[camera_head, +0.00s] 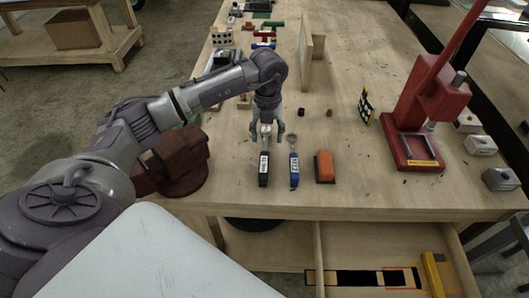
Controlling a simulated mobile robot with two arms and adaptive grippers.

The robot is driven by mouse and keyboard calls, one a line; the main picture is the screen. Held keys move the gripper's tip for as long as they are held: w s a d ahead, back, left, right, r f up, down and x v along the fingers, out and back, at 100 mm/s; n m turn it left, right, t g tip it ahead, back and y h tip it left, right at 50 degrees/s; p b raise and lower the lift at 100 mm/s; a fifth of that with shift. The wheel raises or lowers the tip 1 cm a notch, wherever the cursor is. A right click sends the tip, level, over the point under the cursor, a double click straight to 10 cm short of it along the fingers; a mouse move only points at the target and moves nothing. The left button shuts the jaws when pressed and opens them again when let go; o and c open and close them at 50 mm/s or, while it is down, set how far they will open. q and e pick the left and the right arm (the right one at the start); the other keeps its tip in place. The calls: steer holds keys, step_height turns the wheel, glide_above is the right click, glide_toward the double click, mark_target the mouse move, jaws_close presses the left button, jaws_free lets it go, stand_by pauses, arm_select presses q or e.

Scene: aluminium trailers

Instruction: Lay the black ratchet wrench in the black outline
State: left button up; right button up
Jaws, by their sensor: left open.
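The black ratchet wrench (263,168) lies on the wooden workbench with its metal head at the far end and its black handle, with a white label, toward the front edge. My left gripper (266,136) is open over its head, pointing down, with a finger on each side; I cannot tell whether they touch it. A blue-handled ratchet wrench (294,168) lies just to its right. The open drawer (380,242) below the bench front holds a dark strip (356,278), which looks like the black outline, with a red-orange outline at its right. My right gripper is out of view.
An orange-and-black block (324,166) lies right of the wrenches. A brown vise (183,162) stands left, a red press (412,140) right. An upright wooden panel (305,50) stands farther back. A yellow object (436,272) lies in the drawer's right side.

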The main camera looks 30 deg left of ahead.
mark_target(264, 152)
arm_select(q)
steer(key=shift+f, duration=0.6)
steer(key=shift+s+f+p, duration=0.2)
steer(key=shift+f+p, duration=0.15)
steer(key=shift+p, duration=0.15)
steer(key=f, duration=0.1)
steer(key=f+p, duration=0.1)
steer(key=f, duration=0.1)
steer(key=shift+s+a+f+p, duration=0.15)
steer(key=shift+s+f+p, duration=0.05)
steer(key=shift+f+p, duration=0.1)
steer(key=shift+f, duration=0.45)
jaws_close()
steer(key=shift+w+r, duration=0.1)
